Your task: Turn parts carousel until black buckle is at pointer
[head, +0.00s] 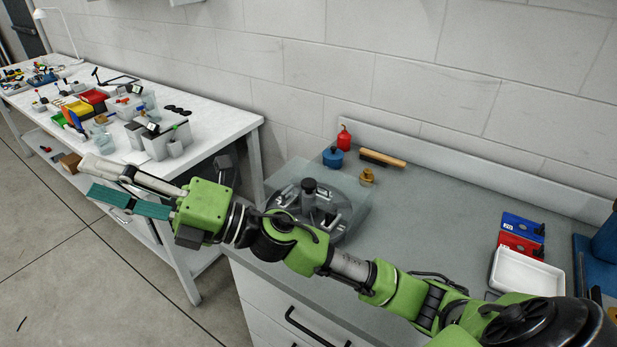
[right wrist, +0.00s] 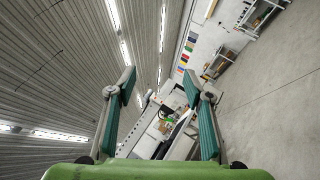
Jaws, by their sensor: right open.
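The parts carousel (head: 338,236) is a round dark grey unit on the grey bench, with a black central knob (head: 309,186) and a clear cover around it. Several metallic and dark parts sit in it. My right forearm hides its front part. I cannot make out the black buckle or the pointer. My right gripper (head: 92,178) is open and empty, left of the carousel and apart from it, above the floor in front of the white table. Its two green-padded fingers also show spread in the right wrist view (right wrist: 158,80). My left gripper is not in view.
A cluttered white table (head: 215,127) stands at left.

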